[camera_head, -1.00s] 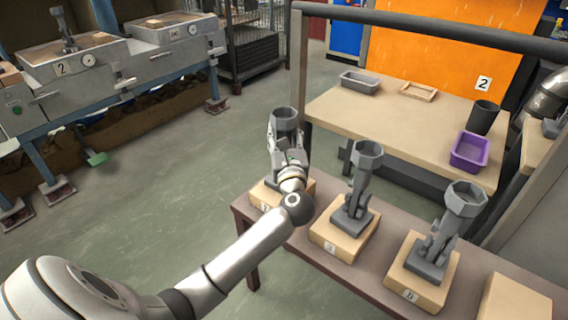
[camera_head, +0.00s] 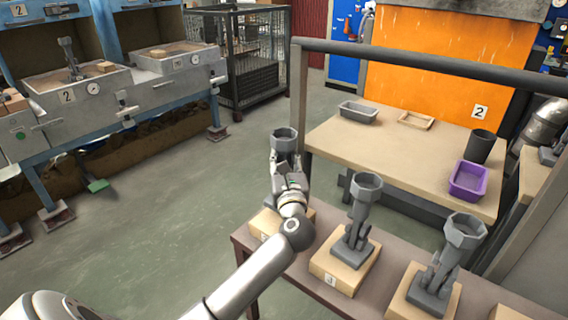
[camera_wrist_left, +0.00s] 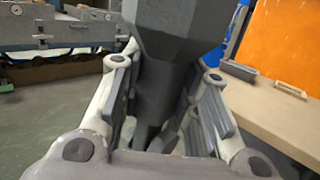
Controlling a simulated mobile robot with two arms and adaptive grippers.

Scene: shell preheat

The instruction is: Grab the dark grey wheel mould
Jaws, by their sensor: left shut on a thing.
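A dark grey wheel mould (camera_head: 284,140) with a many-sided cup on top stands upright above the leftmost wooden block (camera_head: 266,224) on the brown table. My left gripper (camera_head: 287,178) is shut around its stem, below the cup. In the left wrist view the mould (camera_wrist_left: 178,35) rises between the two fingers, with its stem running down between them. My gripper hides its lower part, so I cannot tell whether its base touches the block. My right gripper is not in view.
Two similar grey moulds (camera_head: 362,208) (camera_head: 447,258) stand on wooden blocks to the right. A dark bar frame (camera_head: 420,57) stands behind the table. Beyond it, a light table (camera_head: 400,150) holds a purple tray (camera_head: 468,181) and a dark cup (camera_head: 480,147). Open floor lies left.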

